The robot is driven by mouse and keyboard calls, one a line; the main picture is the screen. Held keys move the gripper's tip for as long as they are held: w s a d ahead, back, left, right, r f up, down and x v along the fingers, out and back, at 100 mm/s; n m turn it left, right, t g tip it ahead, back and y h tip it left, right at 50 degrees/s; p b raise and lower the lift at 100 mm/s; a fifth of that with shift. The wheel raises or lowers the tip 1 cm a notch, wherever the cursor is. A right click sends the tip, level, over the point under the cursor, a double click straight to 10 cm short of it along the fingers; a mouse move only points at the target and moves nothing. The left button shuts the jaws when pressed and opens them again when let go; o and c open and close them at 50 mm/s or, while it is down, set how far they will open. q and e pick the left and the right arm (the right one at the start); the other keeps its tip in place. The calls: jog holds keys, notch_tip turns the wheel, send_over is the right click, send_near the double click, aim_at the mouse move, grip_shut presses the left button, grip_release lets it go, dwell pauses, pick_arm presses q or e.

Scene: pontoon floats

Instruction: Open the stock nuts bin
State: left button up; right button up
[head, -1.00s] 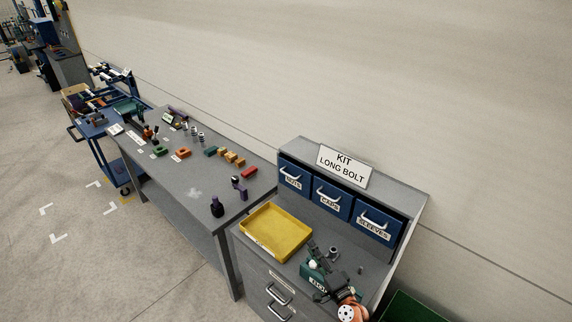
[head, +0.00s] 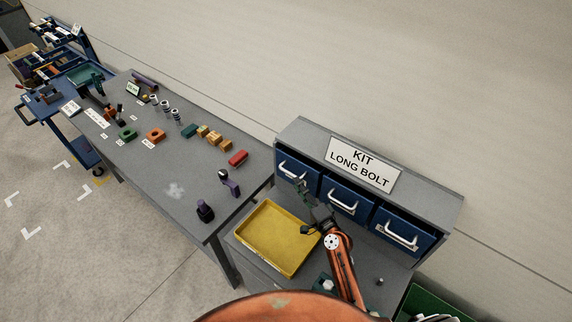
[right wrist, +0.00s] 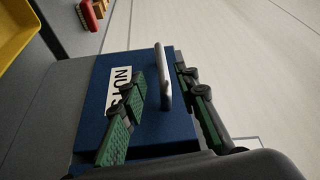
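The nuts bin (head: 303,165) is the leftmost of the blue bins in the cabinet under the long bolt kit sign, and it looks closed. In the right wrist view the blue bin front (right wrist: 160,128) shows its NUTS label (right wrist: 120,88) and a silver bar handle (right wrist: 163,75). My right gripper (head: 305,189) is at the bin's front. In the right wrist view its green-padded fingers (right wrist: 165,110) are apart, one to each side of the handle's line. Contact with the handle cannot be told. My left gripper is not in view.
Two more blue bins, caps (head: 346,201) and sleeves (head: 402,232), stand to the right. A yellow tray (head: 272,238) lies on the counter below, left of my right arm. The grey table (head: 165,200) at left holds several small parts. The wall is close behind.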

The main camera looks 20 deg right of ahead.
aim_at(289, 173)
jog(key=p+x, duration=0.1)
jog(key=x, duration=0.5)
jog(key=shift+w+a+r, duration=0.1)
jog(key=shift+a, duration=0.05)
jog(key=shift+w+a, duration=0.15)
jog(key=shift+w, duration=0.35)
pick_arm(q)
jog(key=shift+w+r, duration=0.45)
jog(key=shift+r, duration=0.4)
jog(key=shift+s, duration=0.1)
pick_arm(e)
jog(key=shift+c, duration=0.4)
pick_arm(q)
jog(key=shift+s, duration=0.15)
pick_arm(e)
grip_shut()
